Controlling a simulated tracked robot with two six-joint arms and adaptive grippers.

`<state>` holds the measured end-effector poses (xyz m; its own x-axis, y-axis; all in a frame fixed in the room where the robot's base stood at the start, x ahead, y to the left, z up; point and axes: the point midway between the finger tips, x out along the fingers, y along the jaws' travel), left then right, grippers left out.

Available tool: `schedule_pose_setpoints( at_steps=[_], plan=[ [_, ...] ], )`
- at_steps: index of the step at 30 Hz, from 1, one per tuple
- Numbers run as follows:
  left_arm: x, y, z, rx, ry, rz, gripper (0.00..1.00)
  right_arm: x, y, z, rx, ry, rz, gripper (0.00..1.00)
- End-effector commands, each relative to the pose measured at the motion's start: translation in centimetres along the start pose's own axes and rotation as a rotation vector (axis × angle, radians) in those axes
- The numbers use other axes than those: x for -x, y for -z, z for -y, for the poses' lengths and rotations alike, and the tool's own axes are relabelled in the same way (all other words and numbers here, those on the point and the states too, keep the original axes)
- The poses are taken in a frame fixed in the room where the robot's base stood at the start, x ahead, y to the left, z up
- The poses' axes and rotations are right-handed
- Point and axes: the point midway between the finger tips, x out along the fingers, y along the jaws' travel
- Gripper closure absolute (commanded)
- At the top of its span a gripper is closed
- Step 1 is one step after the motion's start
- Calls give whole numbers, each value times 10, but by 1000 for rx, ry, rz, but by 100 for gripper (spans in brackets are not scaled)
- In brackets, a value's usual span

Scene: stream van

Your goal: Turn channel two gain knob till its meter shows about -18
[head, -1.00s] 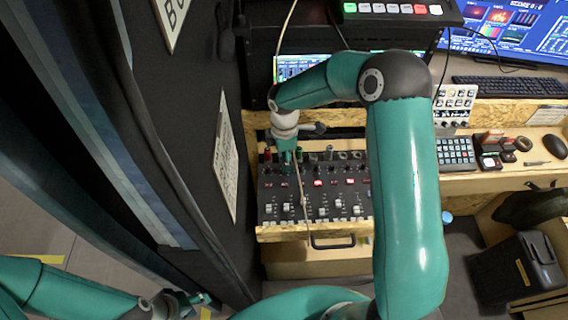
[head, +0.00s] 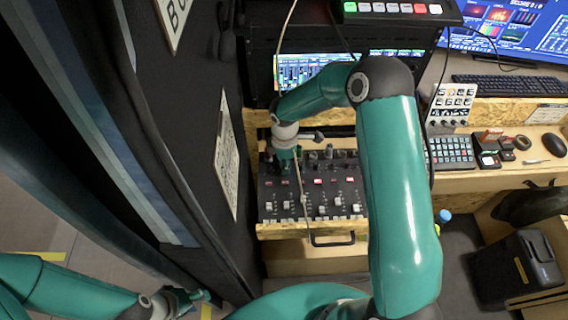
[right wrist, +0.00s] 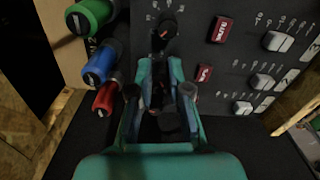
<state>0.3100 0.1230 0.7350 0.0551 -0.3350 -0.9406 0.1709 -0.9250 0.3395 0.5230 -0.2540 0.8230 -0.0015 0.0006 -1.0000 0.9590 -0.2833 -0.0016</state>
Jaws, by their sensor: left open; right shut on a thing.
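The mixer (head: 330,190) lies flat on a wooden shelf, with knobs along its far edge and faders nearer. My right gripper (head: 286,166) points down at the knobs near its left end. In the right wrist view, the right gripper (right wrist: 160,68) is shut on a dark gain knob, mostly hidden between its fingers. I cannot tell for sure which channel it belongs to. The meter screen (head: 305,72) behind shows coloured bars, too small to read. My left gripper (head: 195,299) is open and empty at the lower left, far from the mixer.
A dark wall panel is left of the mixer; a keyboard (head: 508,87) lies right.

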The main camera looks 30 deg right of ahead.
Motion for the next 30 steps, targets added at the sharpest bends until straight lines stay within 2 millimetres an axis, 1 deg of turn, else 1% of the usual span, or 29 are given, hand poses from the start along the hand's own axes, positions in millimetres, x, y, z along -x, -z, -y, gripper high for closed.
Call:
schedule_pose_setpoints(
  at_steps=[8,14,20,30],
  plan=[
    [-3,0,1,0,0,0,58,0,0,-1,-14,-3,0,100],
    [-13,0,5,0,0,0,58,-2,0,-1,-79,-4,0,100],
    [-31,0,11,0,0,0,58,-4,0,-2,-207,-6,-1,100],
    [-64,0,23,0,0,0,58,-4,0,-2,-518,-7,-2,100]
  ],
)
